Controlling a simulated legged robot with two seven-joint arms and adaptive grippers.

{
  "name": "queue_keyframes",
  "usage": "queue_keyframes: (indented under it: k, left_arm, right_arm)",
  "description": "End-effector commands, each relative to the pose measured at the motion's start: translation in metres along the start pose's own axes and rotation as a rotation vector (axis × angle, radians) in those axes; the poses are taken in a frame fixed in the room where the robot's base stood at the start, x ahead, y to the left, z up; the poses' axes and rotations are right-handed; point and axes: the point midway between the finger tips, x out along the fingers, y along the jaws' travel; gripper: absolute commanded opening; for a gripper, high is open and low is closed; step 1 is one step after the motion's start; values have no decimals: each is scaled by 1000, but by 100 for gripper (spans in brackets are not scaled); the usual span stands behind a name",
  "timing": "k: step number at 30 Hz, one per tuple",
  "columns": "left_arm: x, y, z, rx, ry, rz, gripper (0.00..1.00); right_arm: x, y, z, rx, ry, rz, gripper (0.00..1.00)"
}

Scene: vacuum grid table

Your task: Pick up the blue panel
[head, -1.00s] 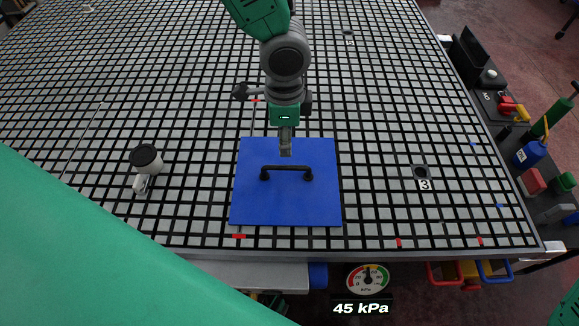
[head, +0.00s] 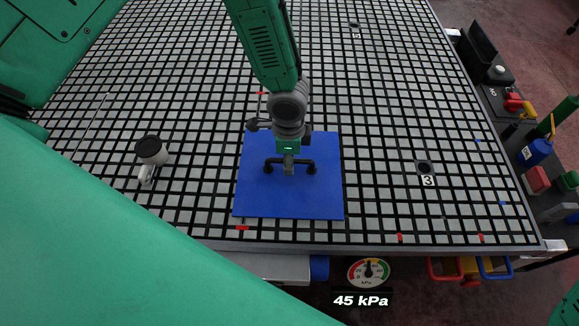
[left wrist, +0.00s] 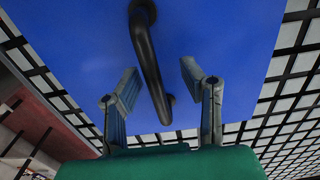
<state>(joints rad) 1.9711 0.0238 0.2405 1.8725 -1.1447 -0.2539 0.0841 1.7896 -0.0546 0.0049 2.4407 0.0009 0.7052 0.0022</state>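The blue panel (head: 262,200) lies flat on the grid table, with a black bar handle (head: 301,162) across its middle. My left gripper (head: 289,170) is over the middle of the handle in the head view. In the left wrist view the left gripper (left wrist: 160,74) is open, with the handle (left wrist: 150,60) running between its two spread fingers and the blue panel (left wrist: 225,45) behind. I cannot tell the exact height of the fingertips against the bar. My right gripper is not in view.
A white cup-like device with a black top (head: 149,148) stands left of the panel. A port marked 3 (head: 425,168) is to the right. A pressure gauge (head: 368,272) reading 45 kPa hangs below the front edge. Tools stand along the right side.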

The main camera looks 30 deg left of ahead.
Motion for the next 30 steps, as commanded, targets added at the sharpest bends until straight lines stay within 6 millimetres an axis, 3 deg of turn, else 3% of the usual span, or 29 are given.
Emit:
queue_keyframes:
  k: [3,6,20,30]
  left_arm:
    - [-1,0,0,1,0,-1,36]
    - [-1,0,-1,1,0,0,1]
    - [-8,-1,-1,-1,3,-3,0]
    - [-70,-1,-1,-2,4,-4,0]
  right_arm:
    - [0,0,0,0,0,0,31]
    - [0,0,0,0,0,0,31]
    - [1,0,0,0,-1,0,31]
    - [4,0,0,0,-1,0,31]
